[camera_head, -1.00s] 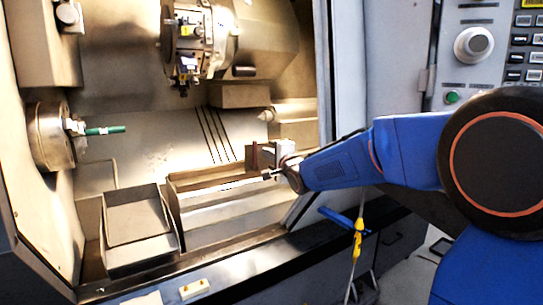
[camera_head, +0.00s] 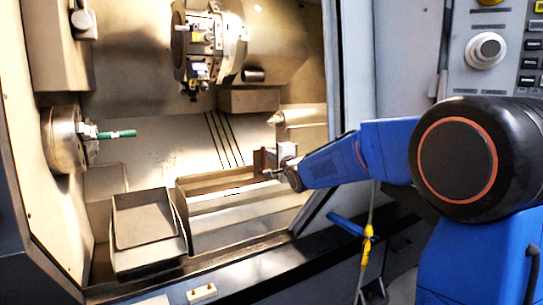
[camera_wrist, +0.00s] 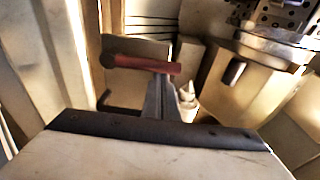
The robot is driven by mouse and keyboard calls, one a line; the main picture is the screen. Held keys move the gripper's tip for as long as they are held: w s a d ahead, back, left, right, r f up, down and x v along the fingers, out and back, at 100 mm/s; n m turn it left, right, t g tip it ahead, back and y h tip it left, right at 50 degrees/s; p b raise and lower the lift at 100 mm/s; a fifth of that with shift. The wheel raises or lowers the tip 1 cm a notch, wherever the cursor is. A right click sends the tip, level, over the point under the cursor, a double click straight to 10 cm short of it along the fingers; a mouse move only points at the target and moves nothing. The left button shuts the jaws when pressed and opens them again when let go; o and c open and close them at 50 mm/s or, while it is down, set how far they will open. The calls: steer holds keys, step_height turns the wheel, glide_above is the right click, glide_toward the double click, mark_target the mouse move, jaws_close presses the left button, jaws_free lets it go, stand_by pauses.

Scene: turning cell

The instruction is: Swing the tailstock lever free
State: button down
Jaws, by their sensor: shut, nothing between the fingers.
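The tailstock (camera_head: 300,117), with its pointed centre, stands at the right inside the lathe. In the wrist view its cone (camera_wrist: 187,92) shows behind my gripper. A dull red bar with a rounded left end (camera_wrist: 140,63), which looks like the tailstock lever, lies nearly level across the wrist view. My gripper (camera_head: 268,174) is shut and empty, low in front of the tailstock; it also shows in the wrist view (camera_wrist: 160,95), its tip close to the red bar. I cannot tell whether they touch. In the head view the lever is not clearly made out.
The chuck (camera_head: 66,140) at the left holds a green rod (camera_head: 116,134). A tool turret (camera_head: 205,45) hangs above the middle. A grey tray (camera_head: 145,225) stands low at the left. The door frame (camera_head: 345,75) is close beside my arm. A blue handle (camera_head: 347,225) projects below my forearm.

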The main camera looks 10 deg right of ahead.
mark_target(254, 153)
steer(key=shift+s+a+n, duration=0.1)
steer(key=shift+a+n, duration=0.2)
steer(key=shift+n, duration=0.2)
steer(key=a+n, duration=0.2)
steer(key=n, duration=0.1)
steer(key=shift+s+r, duration=0.1)
steer(key=shift+s, duration=0.25)
steer(key=n, duration=0.1)
steer(key=a+n, duration=0.2)
steer(key=shift+s+a+f+n+t+y, duration=0.2)
steer(key=shift+s+f+n+t+y, duration=0.1)
steer(key=shift+s+n+t+y, duration=0.1)
steer(key=a+f+n, duration=0.1)
steer(key=n, duration=0.1)
steer(key=a+f+n, duration=0.1)
steer(key=n, duration=0.1)
steer(key=s+a+f+n+y, duration=0.1)
steer(key=n, duration=0.1)
steer(key=shift+a, duration=0.15)
steer(key=shift+a+f, duration=0.1)
steer(key=shift+f, duration=0.1)
steer(key=shift+s, duration=0.1)
